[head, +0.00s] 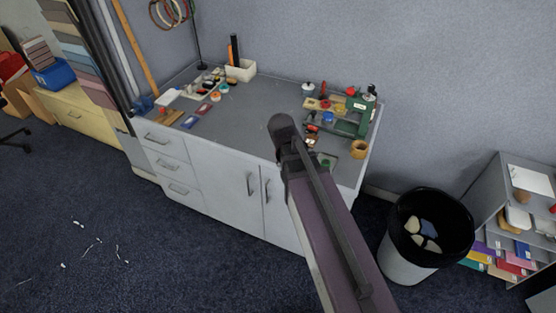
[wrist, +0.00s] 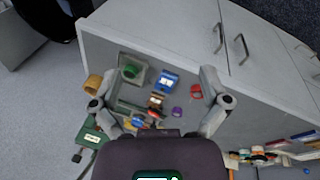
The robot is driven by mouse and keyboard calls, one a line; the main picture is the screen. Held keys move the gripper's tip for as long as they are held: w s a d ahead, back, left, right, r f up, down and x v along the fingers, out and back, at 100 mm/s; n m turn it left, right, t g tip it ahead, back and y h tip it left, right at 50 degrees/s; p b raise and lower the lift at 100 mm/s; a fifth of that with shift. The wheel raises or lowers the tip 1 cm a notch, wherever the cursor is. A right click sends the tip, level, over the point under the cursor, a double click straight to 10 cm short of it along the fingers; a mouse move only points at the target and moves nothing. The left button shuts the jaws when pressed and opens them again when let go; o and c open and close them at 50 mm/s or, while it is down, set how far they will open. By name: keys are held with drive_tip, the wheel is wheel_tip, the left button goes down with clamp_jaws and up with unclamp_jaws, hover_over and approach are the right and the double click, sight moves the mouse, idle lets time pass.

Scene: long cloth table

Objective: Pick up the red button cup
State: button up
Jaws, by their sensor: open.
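My gripper (wrist: 160,85) shows in the wrist view with its two fingers spread wide and nothing held between them. It hangs over the right part of the grey-topped cabinet (head: 240,112). A small red item (wrist: 196,91) lies near the right finger; I cannot tell whether it is the red button cup. In the head view small red pieces (head: 326,103) show among the sewing things at the right end, too small to identify. My arm hides part of the worktop there.
Near the fingers are a blue item (wrist: 168,80), a purple item (wrist: 177,112) and a green round thing on a grey base (wrist: 131,71). A tan cup (head: 359,149) stands at the cabinet's right edge. The worktop's middle is clear.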

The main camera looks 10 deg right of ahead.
drive_tip(key=w+a+f+m+t+h+b, duration=0.2)
drive_tip(key=w+a+f+m+h+b, duration=0.2)
drive_tip(key=w+b, duration=0.4)
drive_tip(key=w+a+f+m+t+h+b, duration=0.2)
drive_tip(key=w+a+f+m+h+b, duration=0.2)
drive_tip(key=w+a+m+b, duration=0.3)
drive_tip(key=w+f+b, duration=0.1)
drive_tip(key=w+b, duration=0.1)
drive_tip(key=w, duration=0.3)
drive_tip(key=shift+a+f+h, duration=0.25)
drive_tip(key=shift+f+h, duration=0.1)
drive_tip(key=shift+h, duration=0.05)
drive_tip(key=b+x, duration=0.4)
drive_tip(key=x, duration=0.3)
drive_tip(key=shift+d+f, duration=0.25)
drive_tip(key=shift+d, duration=0.05)
drive_tip(key=shift+w+d+f, duration=0.1)
drive_tip(key=shift+w+d, duration=0.1)
drive_tip(key=shift+d, duration=0.2)
drive_tip(key=shift+f+b, duration=0.1)
drive_tip(key=shift+b, duration=0.2)
